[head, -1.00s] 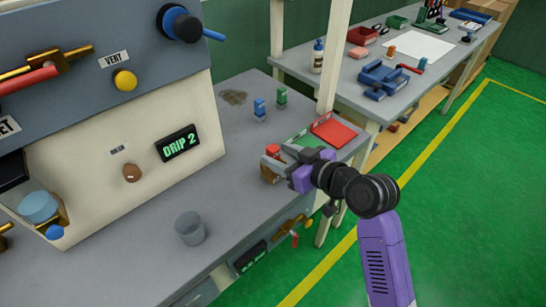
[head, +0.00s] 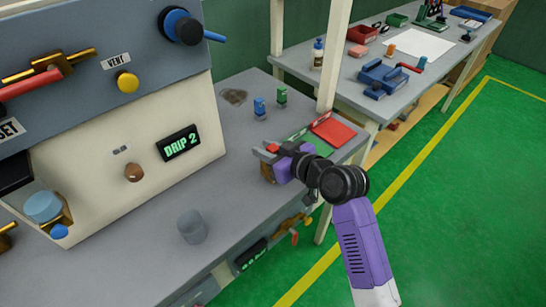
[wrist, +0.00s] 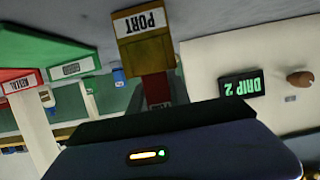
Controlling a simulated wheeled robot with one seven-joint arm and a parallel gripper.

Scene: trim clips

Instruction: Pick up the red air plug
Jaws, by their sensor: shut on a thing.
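The red air plug (head: 272,148) shows as a small red piece at the fingertips in the head view. In the wrist view its red body (wrist: 155,88) lies against the brown port block (wrist: 147,51), whose label reads PORT upside down. The port block (head: 266,172) stands near the bench's front edge in the head view. My gripper (head: 270,153) is shut on the red plug at the port block. The plug's label is partly hidden behind the dark gripper body in the wrist view, and I cannot tell how deep the plug sits.
A green tray (head: 318,146) and a red tray (head: 335,132) lie just behind my gripper. Blue and green clips (head: 259,108) (head: 281,96) stand farther back. A grey cup (head: 192,227) stands front left. The DRIP 2 panel (head: 180,143) rises at left.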

